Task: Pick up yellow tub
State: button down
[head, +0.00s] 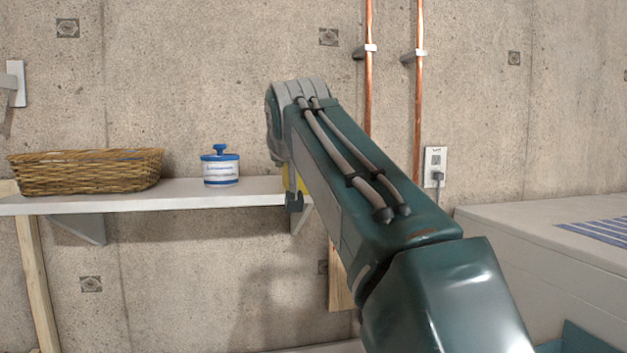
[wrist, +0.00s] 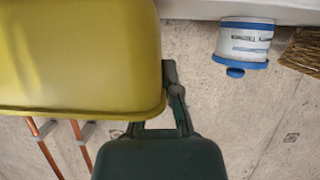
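The yellow tub (wrist: 75,55) fills the upper left of the wrist view, very close to the camera. In the head view only a small yellow strip of the tub (head: 300,181) shows past my arm, at the right end of the shelf. My gripper (wrist: 168,80) has one dark finger right beside the tub's edge in the wrist view. The other finger is hidden, and I cannot tell whether the fingers press on the tub. In the head view a dark part of my gripper (head: 294,200) shows at the shelf's front edge.
A white shelf (head: 130,203) holds a wicker basket (head: 85,173) at left and a blue-and-white jar (head: 220,167). Copper pipes (head: 368,70) run up the concrete wall behind my arm. A pale chest-like surface (head: 520,215) stands at right.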

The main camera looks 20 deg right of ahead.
jog(key=shift+d, duration=0.2)
jog(key=shift+a, duration=0.15)
jog(key=shift+a, duration=0.15)
jog(key=shift+a+r, duration=0.15)
jog(key=shift+r, duration=0.2)
jog(key=shift+d+r, duration=0.2)
jog(key=shift+r, duration=0.75)
jog(key=s+a+r, duration=0.5)
jog(key=s+r, duration=0.5)
jog(key=s, duration=0.2)
jog(key=shift+s+a+r, duration=0.15)
jog(key=shift+s+a, duration=0.25)
